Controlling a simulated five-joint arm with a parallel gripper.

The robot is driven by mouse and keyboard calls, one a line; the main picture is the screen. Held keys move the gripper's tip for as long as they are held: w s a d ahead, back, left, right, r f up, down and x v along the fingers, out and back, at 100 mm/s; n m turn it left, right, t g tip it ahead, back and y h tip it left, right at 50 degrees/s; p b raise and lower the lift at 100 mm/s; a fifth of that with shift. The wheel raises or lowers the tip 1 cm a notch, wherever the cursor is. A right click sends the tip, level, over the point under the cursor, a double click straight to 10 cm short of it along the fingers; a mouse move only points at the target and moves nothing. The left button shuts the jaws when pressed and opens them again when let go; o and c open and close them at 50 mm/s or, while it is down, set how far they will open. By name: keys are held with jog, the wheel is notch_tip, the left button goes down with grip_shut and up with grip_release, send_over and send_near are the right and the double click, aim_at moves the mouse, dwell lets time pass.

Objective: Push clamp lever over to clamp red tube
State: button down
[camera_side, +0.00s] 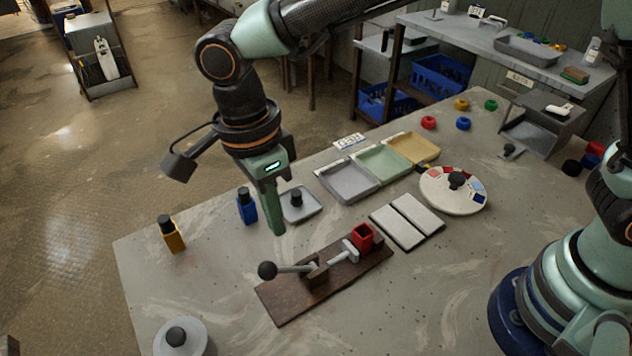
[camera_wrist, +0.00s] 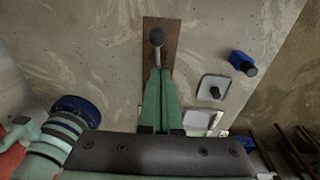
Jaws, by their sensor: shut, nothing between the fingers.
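The clamp's lever (camera_side: 290,268) has a black ball knob and lies low, pointing left over the brown wooden base (camera_side: 285,298) in the side view. The red tube (camera_side: 362,237) stands at the right end of the base, with the grey clamp arm (camera_side: 344,252) beside it; I cannot tell whether they touch. My gripper (camera_side: 279,232) is shut and empty, pointing down, and appears above and behind the lever. In the wrist view the knob (camera_wrist: 157,37) shows just beyond my fingertips (camera_wrist: 159,72). The fingers hide the tube there.
A blue bottle (camera_side: 247,206) and a grey dish (camera_side: 301,204) stand behind the clamp, and a yellow bottle (camera_side: 172,235) is at the left. Two pale plates (camera_side: 407,221) and a round dial (camera_side: 455,190) lie to the right. The table is clear in front of the base.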

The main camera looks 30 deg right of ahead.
aim_at(260, 266)
jog(key=shift+s+a+f, duration=0.15)
jog(key=shift+a+f, duration=0.15)
jog(key=shift+f, duration=0.4)
jog(key=shift+s+a+f, duration=0.1)
jog(key=shift+a+f, duration=0.2)
jog(key=shift+f, duration=0.4)
jog(key=shift+s+a+f, duration=0.15)
jog(key=shift+a+f, duration=0.15)
jog(key=shift+f, duration=0.4)
jog(key=shift+a+f, duration=0.75)
jog(key=shift+a, duration=0.25)
